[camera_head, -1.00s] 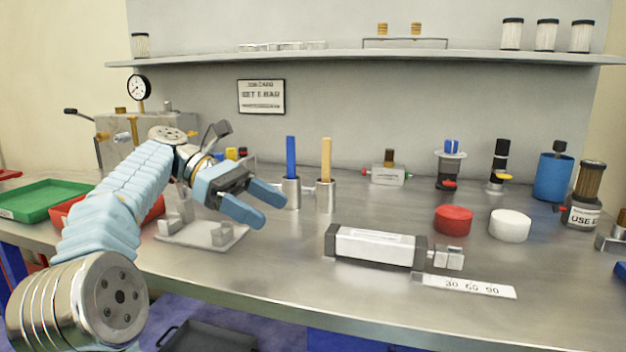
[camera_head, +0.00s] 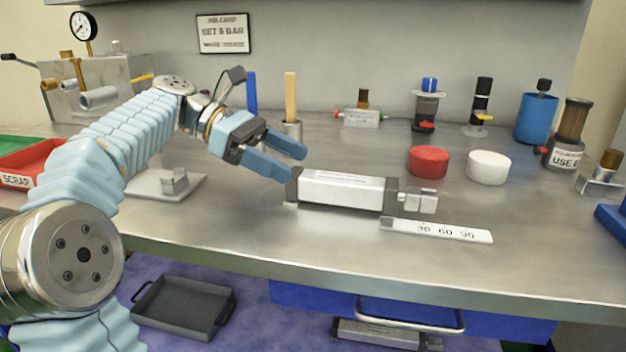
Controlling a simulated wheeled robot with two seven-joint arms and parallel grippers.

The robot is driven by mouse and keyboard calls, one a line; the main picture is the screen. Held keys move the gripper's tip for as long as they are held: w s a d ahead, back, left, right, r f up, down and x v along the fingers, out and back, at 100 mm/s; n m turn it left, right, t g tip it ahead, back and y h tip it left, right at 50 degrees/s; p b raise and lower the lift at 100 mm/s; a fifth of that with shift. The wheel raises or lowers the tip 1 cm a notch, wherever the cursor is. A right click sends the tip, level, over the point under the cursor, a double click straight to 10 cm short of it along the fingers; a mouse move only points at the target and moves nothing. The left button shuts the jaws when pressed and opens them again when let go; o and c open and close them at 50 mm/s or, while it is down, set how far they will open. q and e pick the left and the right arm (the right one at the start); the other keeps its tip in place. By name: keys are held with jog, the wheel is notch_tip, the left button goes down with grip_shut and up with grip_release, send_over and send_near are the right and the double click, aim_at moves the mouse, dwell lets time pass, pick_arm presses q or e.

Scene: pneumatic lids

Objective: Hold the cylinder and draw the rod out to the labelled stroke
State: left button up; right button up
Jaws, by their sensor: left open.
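The cylinder (camera_head: 341,190) lies on the steel bench, a pale body with dark end caps. Its rod end (camera_head: 420,202) is a small metal block close to the right end cap. A white stroke scale (camera_head: 440,230) marked 30, 60 and 90 lies in front of and to the right of it; the rod end is near the scale's left part. My left gripper (camera_head: 298,162) is open and empty, with blue fingers pointing right. Its fingertips are just behind and above the cylinder's left end cap in the picture; whether they touch cannot be told. My right gripper is out of view.
A red cap (camera_head: 428,162) and a white cap (camera_head: 488,167) stand behind the rod end. Upright blue and tan bars stand behind my left gripper. A red scrap tray (camera_head: 30,166) is at the left. The bench front right is clear.

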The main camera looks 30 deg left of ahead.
aim_at(317, 175)
pick_arm(q)
jog(key=x, duration=0.5)
jog(key=shift+d+f+b, duration=0.15)
jog(key=shift+d+b, duration=0.15)
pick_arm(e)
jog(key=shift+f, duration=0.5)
pick_arm(q)
grip_shut()
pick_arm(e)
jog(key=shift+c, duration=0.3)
